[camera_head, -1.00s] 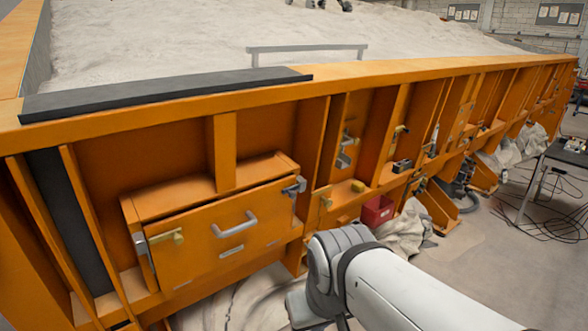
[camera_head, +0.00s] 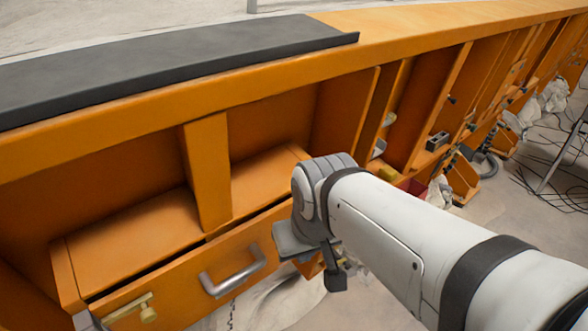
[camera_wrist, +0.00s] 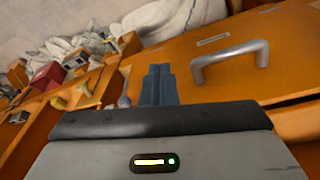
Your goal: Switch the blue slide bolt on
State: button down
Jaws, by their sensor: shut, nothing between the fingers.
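I cannot make out a blue slide bolt in either view. My gripper shows in the wrist view (camera_wrist: 158,84) with its two dark blue-grey fingers together and nothing between them. In the head view my wrist and part of the gripper are in front of the right end of an orange drawer box (camera_head: 180,290), hiding that end. A brass latch or bolt (camera_head: 130,312) is on the left of the drawer front. The grey drawer handle (camera_head: 235,272) also shows in the wrist view (camera_wrist: 230,58), to the right of the fingers and apart from them.
An orange frame (camera_head: 215,105) runs along the sandbed, with a black strip (camera_head: 170,62) on its top. Bays with small fittings (camera_head: 437,141) continue to the right. The wrist view shows a red box (camera_wrist: 47,76) and crumpled pale cloth (camera_wrist: 90,42) at left.

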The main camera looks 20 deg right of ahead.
jog(key=shift+s, duration=0.1)
jog(key=w+d+r+n+g+y+b, duration=0.1)
jog(key=w+d+r+n+y+b, duration=0.1)
jog(key=w+d, duration=0.4)
jog(key=w+d+r+n+y+b, duration=0.2)
jog(key=w+d+n+y+b, duration=0.2)
jog(key=d, duration=0.6)
jog(key=w, duration=0.2)
jog(key=shift+w+d+r+g, duration=0.35)
jog(key=shift+w+g, duration=0.05)
jog(key=x, duration=1)
jog(key=shift+a+p, duration=0.15)
jog(key=shift+p, duration=0.2)
jog(key=shift+s, duration=0.1)
